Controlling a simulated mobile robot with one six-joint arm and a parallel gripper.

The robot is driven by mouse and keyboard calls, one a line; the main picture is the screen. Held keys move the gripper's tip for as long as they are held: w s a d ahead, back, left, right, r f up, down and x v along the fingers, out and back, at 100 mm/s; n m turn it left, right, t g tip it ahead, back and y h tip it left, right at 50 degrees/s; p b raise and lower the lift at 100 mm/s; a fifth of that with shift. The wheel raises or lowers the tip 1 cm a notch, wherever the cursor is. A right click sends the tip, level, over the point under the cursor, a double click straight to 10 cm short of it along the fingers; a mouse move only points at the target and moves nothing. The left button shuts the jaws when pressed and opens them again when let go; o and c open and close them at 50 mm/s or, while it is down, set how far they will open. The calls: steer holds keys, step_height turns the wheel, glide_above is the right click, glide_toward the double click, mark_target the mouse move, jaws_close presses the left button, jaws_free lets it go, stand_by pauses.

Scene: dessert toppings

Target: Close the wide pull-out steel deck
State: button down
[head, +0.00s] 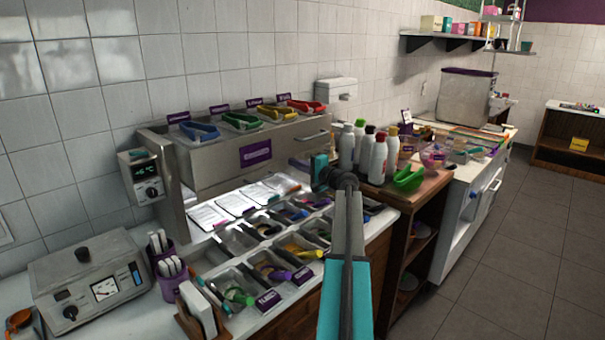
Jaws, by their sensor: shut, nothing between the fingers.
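A wide steel unit (222,166) with a purple label on its front stands against the tiled wall. A steel deck with rows of small topping bins (262,262) extends forward below it, over the counter. White cards lie in a row at the deck's back, and several bins hold coloured scoops. My gripper (322,172) is near the right end of the steel unit, seen beyond my grey and teal arm. It is shut and empty. My arm hides part of the deck's right side. I cannot tell whether my gripper touches the deck or the unit.
Several bottles (379,158) and a green scoop (409,178) stand on the wooden cabinet to the right. A grey control box (90,282), purple cups (168,270) and a card holder (198,310) crowd the counter at left. The floor (500,270) at right is clear.

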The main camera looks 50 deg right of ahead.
steer(key=w+b, duration=0.1)
steer(key=w, duration=0.3)
steer(key=w+b, duration=0.1)
steer(key=w, duration=0.3)
steer(key=w+d+b, duration=0.1)
steer(key=w, duration=0.2)
steer(key=shift+w+f+b, duration=0.1)
steer(key=shift+w+b, duration=0.3)
steer(key=shift+w+r, duration=0.25)
steer(key=shift+r, duration=0.1)
steer(key=shift+a+r, duration=0.1)
steer(key=shift+w, duration=0.1)
steer(key=shift+s+a+f+b, duration=0.15)
steer(key=shift+s+f+b, duration=0.2)
steer(key=shift+s, duration=0.25)
steer(key=s+b, duration=0.2)
steer(key=s, duration=1.1)
steer(key=shift+s+a, duration=0.3)
